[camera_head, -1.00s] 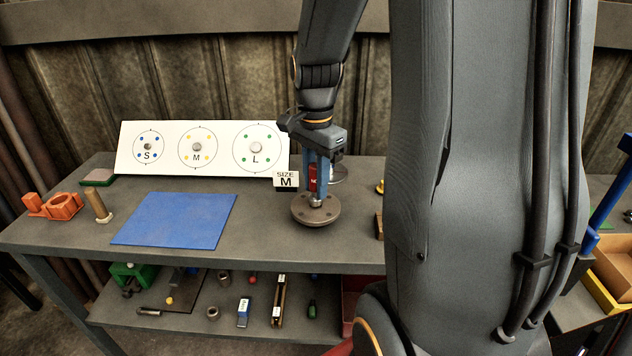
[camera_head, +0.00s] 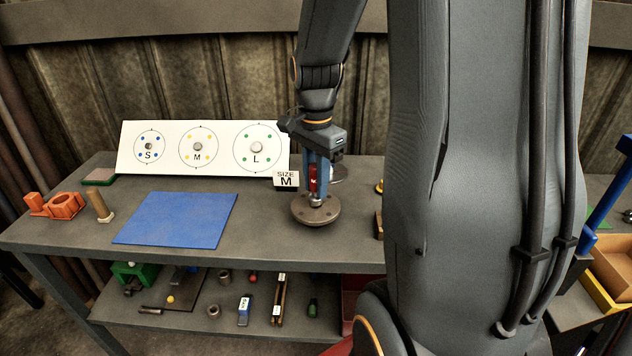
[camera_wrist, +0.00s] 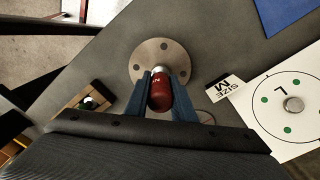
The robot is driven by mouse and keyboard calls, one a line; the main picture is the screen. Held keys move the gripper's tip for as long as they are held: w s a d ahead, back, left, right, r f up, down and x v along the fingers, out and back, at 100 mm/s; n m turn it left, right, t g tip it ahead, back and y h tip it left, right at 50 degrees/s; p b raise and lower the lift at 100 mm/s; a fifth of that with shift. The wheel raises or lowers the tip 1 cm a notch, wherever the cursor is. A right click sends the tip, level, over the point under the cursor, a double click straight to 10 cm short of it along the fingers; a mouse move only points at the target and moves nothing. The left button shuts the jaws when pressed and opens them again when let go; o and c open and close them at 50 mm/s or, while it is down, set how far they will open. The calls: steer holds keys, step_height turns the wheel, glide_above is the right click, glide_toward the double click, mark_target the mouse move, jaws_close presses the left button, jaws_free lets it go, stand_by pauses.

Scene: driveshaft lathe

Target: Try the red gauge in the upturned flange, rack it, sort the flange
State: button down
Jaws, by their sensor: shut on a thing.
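The flange (camera_head: 316,212) is a round grey-brown disc with holes around its rim, lying on the bench. My gripper (camera_head: 316,190) points down over its middle, shut on the red gauge (camera_head: 313,178). In the wrist view the red gauge (camera_wrist: 160,93) stands between my blue fingers, over the centre of the flange (camera_wrist: 150,58). Its silver lower end (camera_wrist: 158,69) meets the flange's centre; I cannot tell how deep it sits in the bore.
A "SIZE M" sign (camera_head: 286,180) stands close behind the flange. A white board (camera_head: 176,147) with S, M and L circles is at the back. A blue mat (camera_head: 177,220) lies left. Orange blocks (camera_head: 66,205) sit at far left. A wooden block (camera_head: 379,225) is right of the flange.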

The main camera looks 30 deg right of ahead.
steer(key=shift+f+b, duration=0.35)
steer(key=shift+f, duration=0.55)
stand_by(0.7)
steer(key=shift+r, duration=0.1)
stand_by(0.6)
steer(key=shift+r+p, duration=2.6)
steer(key=shift+r, duration=0.35)
steer(key=shift+f, duration=0.1)
